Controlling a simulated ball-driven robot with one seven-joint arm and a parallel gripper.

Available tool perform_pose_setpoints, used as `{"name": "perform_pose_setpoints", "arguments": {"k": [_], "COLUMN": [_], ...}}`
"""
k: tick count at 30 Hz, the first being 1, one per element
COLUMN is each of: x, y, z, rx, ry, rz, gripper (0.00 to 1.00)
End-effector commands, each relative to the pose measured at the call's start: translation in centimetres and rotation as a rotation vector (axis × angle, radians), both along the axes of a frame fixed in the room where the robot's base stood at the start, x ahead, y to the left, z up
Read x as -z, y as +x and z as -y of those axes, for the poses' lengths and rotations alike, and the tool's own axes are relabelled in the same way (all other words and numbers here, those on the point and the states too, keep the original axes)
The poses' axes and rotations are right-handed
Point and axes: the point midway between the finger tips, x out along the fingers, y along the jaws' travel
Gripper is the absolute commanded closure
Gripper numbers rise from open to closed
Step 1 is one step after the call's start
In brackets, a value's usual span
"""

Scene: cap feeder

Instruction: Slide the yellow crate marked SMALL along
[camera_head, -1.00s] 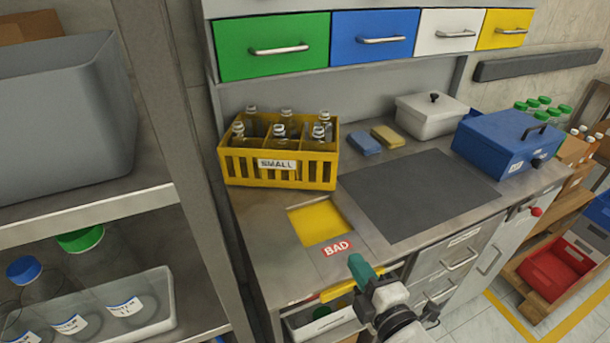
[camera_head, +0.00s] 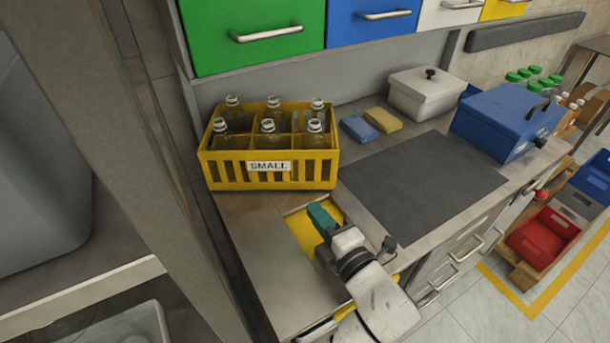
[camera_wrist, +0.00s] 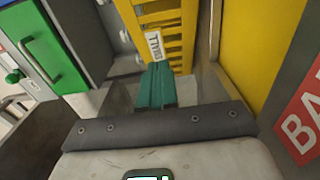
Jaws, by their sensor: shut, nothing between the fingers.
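The yellow crate marked SMALL (camera_head: 225,174) stands upright on the left of the steel counter, below the green drawer. Several clear bottles with pale caps stand in its compartments. My gripper (camera_head: 318,213), with teal fingers, is shut and empty over the yellow square in the counter, in front of the crate's right half. In the wrist view the teal fingers (camera_wrist: 157,88) point at the crate's slatted front (camera_wrist: 172,18), and its label lies just past their tips. I cannot tell whether the tips touch the crate.
A dark grey mat (camera_head: 422,183) lies right of the crate, clear of things. Behind it are a blue sponge (camera_head: 358,129), a yellow sponge (camera_head: 383,120) and a white lidded box (camera_head: 428,95). A blue box (camera_head: 505,120) stands at the right. A grey shelf post (camera_head: 110,140) rises at the left.

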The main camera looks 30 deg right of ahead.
Motion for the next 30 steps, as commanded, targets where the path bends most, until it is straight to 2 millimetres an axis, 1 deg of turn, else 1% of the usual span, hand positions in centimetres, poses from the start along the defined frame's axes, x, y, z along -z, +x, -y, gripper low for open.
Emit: {"name": "perform_pose_setpoints", "arguments": {"k": [1,11,12,15,18,24,30], "x": [-0.3,-0.3,-0.6,-0.6,-0.3,-0.2,0.0], "y": [1.1,7.3,7.5,8.4,8.9,9.5,9.6], "z": [0.0,0.1,0.6,1.6,2.1,2.7,2.9], "rx": [0.0,0.001,0.001,0.001,0.0,0.0,0.001], "ry": [0.002,0.002,0.002,0.002,0.001,0.001,0.001], "rz": [0.002,0.002,-0.001,0.0,-0.001,0.001,0.0], "gripper": [1.0,1.0,1.0,1.0,1.0,1.0,1.0]}}
